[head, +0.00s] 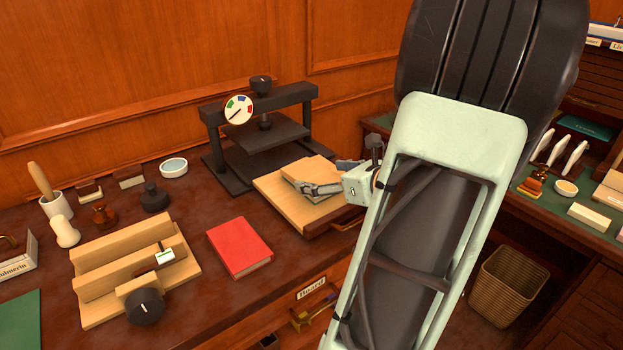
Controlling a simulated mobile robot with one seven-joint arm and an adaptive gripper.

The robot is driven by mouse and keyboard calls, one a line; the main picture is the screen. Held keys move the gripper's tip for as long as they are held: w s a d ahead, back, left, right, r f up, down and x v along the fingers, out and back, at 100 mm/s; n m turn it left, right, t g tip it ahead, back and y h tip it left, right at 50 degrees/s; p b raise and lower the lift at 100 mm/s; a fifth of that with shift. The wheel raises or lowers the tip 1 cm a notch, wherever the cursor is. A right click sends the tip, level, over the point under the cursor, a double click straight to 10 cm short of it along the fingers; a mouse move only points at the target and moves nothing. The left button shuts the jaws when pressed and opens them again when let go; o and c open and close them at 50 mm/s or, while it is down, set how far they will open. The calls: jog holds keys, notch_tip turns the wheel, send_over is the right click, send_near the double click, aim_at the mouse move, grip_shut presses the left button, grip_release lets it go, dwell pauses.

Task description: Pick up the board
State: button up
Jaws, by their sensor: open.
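A pale wooden board (311,169) lies on top of a larger light wooden slab (275,192) at the desk's right front edge, beside the press. My gripper (321,175) reaches in from the right at the pale board. Its fingers are spread, one over the near side and the other toward the far right side. It is open; I cannot tell whether the fingers touch the board. My gripper hides part of the board's right end.
A black press (262,135) with a dial stands behind the slab. A red book (239,247) and a wooden jig (135,268) lie to the left. An open drawer (312,310) labelled "Board" is below the edge. A wicker basket (508,287) stands at right.

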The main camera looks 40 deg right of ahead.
jog(key=shift+x, duration=1.05)
jog(key=c, duration=1.3)
jog(key=shift+c, duration=0.2)
